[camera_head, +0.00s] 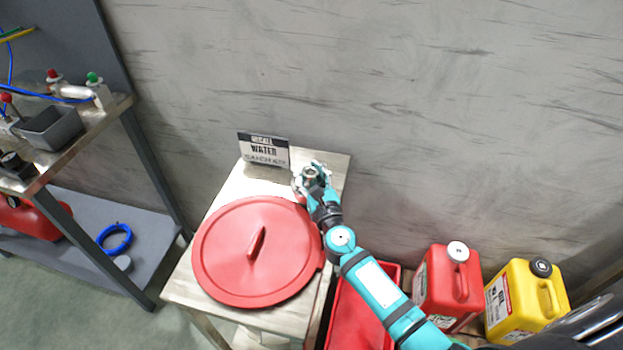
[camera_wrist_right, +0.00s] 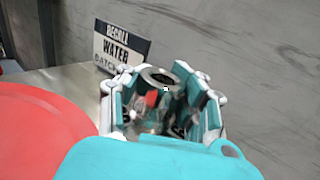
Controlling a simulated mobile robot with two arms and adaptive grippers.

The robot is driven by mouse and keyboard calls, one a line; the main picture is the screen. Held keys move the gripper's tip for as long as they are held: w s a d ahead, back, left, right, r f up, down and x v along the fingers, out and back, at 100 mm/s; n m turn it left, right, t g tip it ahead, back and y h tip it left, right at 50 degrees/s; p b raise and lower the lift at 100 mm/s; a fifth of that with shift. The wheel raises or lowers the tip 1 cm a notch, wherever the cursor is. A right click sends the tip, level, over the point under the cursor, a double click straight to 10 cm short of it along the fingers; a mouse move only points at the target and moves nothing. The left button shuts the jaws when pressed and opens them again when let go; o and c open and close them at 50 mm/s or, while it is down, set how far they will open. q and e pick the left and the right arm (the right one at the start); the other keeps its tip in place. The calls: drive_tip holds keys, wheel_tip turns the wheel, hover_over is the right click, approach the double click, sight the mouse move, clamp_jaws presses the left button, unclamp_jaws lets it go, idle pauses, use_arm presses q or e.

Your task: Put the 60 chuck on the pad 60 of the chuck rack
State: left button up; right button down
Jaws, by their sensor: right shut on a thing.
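My right gripper (camera_head: 313,178) is at the back right of the small metal table, beside the red lid. In the right wrist view its fingers (camera_wrist_right: 160,98) are closed around a short metal ring-shaped piece (camera_wrist_right: 159,76), which looks like a chuck with a round dark opening facing up. A red patch shows between the fingers below the ring. No number can be read on the piece, and the fingers hide most of its sides. I cannot tell whether it touches the table. My left gripper is not in view. I cannot make out the chuck rack or pad 60.
A large red round lid (camera_head: 225,255) covers most of the metal table (camera_head: 186,291). A "RECALL WATER" sign (camera_head: 264,150) stands at its back. Red (camera_head: 449,282) and yellow (camera_head: 524,300) jugs stand at right. A workbench (camera_head: 100,120) with a grey bin (camera_head: 52,127) is at left.

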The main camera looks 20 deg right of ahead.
sight(312, 179)
drive_tip(key=shift+w+d, duration=0.6)
drive_tip(key=shift+w, duration=0.05)
wheel_tip(312, 179, down, 2)
drive_tip(key=shift+f+b, duration=0.15)
drive_tip(key=shift+b, duration=0.75)
drive_tip(key=shift+f+b, duration=0.35)
drive_tip(key=shift+f, duration=0.25)
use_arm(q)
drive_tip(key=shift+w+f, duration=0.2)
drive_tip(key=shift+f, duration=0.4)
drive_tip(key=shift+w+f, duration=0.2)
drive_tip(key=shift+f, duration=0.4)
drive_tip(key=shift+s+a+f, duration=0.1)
use_arm(e)
drive_tip(key=c, duration=1.4)
unclamp_jaws()
drive_tip(key=shift+f, duration=0.2)
drive_tip(key=shift+c, duration=0.2)
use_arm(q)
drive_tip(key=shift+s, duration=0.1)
use_arm(e)
drive_tip(key=o, duration=0.6)
drive_tip(key=shift+r, duration=0.1)
